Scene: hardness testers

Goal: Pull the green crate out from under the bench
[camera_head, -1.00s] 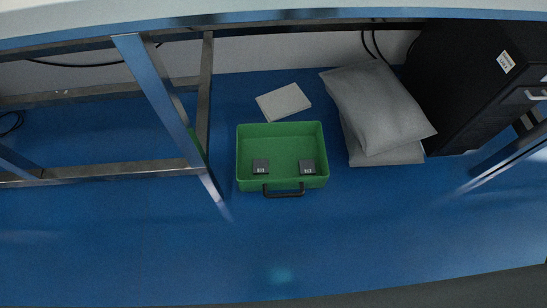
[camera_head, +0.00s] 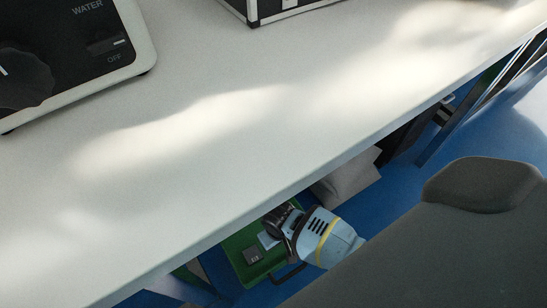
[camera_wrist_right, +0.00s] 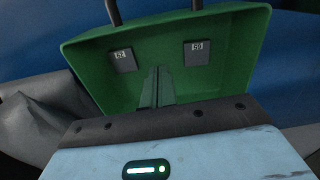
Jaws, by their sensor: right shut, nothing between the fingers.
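The green crate (camera_head: 236,246) is on the blue floor at the bench's front edge in the head view. The bench top and my right arm hide part of it. In the right wrist view the open crate (camera_wrist_right: 90,55) shows its inside, with two dark labelled blocks (camera_wrist_right: 122,60) (camera_wrist_right: 196,53). Its dark handle (camera_head: 290,274) is on the side away from the bench; in the wrist view the handle (camera_wrist_right: 113,12) is cut off at the top edge. My right gripper (camera_wrist_right: 158,78) is shut and empty, over the crate and apart from the handle. My left gripper is out of view.
The white bench top (camera_head: 200,130) fills much of the head view, its edge running diagonally above the crate. A grey cushion (camera_head: 345,178) lies beside the crate. A dark cabinet (camera_head: 405,138) stands farther right. A black device (camera_head: 60,50) is on the bench.

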